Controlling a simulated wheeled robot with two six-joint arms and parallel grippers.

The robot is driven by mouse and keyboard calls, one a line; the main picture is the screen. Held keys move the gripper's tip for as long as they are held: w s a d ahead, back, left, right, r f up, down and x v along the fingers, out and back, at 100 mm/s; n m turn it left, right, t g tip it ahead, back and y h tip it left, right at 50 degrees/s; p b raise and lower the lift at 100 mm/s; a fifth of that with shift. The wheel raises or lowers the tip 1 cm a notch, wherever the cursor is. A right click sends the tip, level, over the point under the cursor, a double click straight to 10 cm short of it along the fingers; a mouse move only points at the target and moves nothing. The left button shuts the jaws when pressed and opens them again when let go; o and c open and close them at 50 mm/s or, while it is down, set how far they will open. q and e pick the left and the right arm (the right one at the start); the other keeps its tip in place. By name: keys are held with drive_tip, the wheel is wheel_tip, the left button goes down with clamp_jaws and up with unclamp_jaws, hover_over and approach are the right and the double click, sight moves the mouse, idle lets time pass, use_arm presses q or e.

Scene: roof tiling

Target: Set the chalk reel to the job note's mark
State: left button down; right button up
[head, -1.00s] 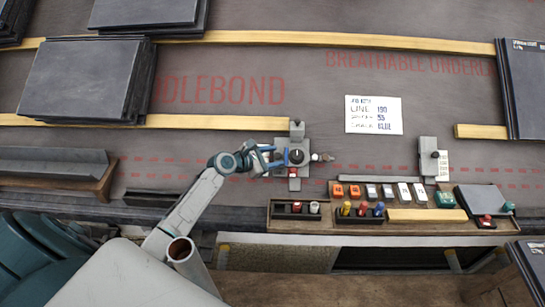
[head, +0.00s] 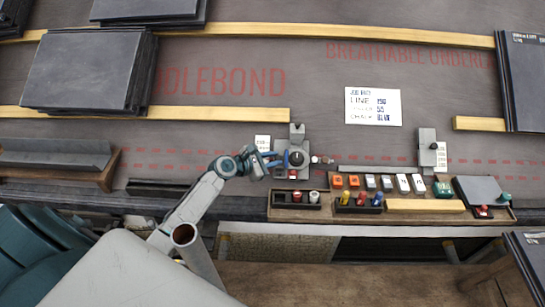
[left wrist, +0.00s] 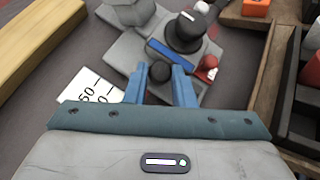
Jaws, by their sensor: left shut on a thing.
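The chalk reel (head: 299,172), a grey block with a dark drum, stands at mid-picture; it fills the top of the left wrist view (left wrist: 188,32). My left gripper (head: 272,160) reaches it from the left. Its blue fingers (left wrist: 161,80) are shut on a small dark round knob (left wrist: 160,71) beside the drum. A white scale card (head: 262,142) lies left of the reel; it shows "60" and tick lines in the left wrist view (left wrist: 90,90). The job note (head: 373,106) seems to read line 190, a middle line 55, chalk blue. My right gripper is not in view.
A tray (head: 275,216) of chalk bottles and coloured blocks is close in front and right of the reel. A second grey device (head: 426,150) with a card stands farther right. A wooden batten (head: 150,113) ends just behind the reel. Underlay around the note is clear.

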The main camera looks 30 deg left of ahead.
use_arm(q)
drive_tip(key=c, duration=1.4)
unclamp_jaws()
drive_tip(key=shift+s+d+f, duration=0.2)
drive_tip(key=shift+s+f, duration=0.05)
drive_tip(key=shift+f, duration=0.05)
drive_tip(key=shift+o, duration=0.8)
drive_tip(key=shift+r, duration=0.15)
drive_tip(key=shift+a, duration=0.1)
drive_tip(key=p+v, duration=0.1)
drive_tip(key=v, duration=0.9)
drive_tip(key=shift+s, duration=0.25)
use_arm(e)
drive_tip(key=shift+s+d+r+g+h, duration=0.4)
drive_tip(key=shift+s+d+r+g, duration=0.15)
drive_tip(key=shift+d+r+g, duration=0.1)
use_arm(q)
drive_tip(key=shift+s+a, duration=0.1)
drive_tip(key=shift+a, duration=0.05)
